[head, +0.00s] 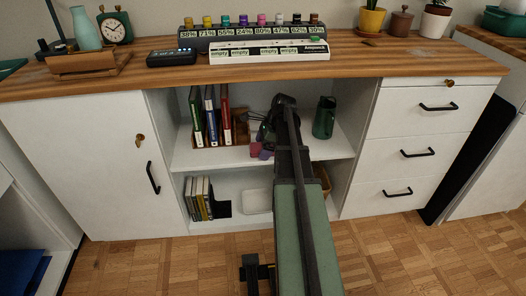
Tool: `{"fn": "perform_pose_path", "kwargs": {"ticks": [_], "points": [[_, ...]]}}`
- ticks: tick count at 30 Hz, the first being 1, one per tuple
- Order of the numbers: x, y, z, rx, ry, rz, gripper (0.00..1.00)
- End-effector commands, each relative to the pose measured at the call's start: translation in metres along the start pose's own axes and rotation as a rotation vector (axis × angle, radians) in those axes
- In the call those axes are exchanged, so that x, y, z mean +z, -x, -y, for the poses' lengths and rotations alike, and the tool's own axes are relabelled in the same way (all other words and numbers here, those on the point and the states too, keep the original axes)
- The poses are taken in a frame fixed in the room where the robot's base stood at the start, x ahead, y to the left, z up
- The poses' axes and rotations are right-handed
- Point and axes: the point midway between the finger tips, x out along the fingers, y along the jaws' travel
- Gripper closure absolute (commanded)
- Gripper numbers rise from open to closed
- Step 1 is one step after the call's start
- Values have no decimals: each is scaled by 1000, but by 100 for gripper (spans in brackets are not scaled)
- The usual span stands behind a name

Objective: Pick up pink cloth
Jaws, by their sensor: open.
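A small pinkish-purple thing (262,150), probably the pink cloth, lies at the front of the upper shelf in the open middle of the desk. It is small, and dark parts of my arm lie close above it and to its right. My gripper (264,131) is at the shelf opening, dark and partly lost against the shelf contents. I see no thing held in it. I cannot tell whether it touches the cloth.
Books (211,115) stand left on the upper shelf (205,159), a green mug (324,117) right. More books (199,198) and a white item (257,201) are below. A cabinet door (95,165) and drawers (418,153) flank the opening.

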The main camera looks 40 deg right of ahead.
Motion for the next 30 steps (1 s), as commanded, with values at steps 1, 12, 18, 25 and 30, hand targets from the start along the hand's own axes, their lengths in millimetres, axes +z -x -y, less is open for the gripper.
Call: {"fn": "perform_pose_path", "kwargs": {"ticks": [1, 12, 18, 25, 30], "points": [[0, -1, 0, 0, 0, 0, 11], [-2, -4, 0, 0, 0, 0, 26], [-2, -4, 0, 0, 0, 0, 57], [-2, -4, 0, 0, 0, 0, 64], [0, 1, 0, 0, 0, 0, 64]]}}
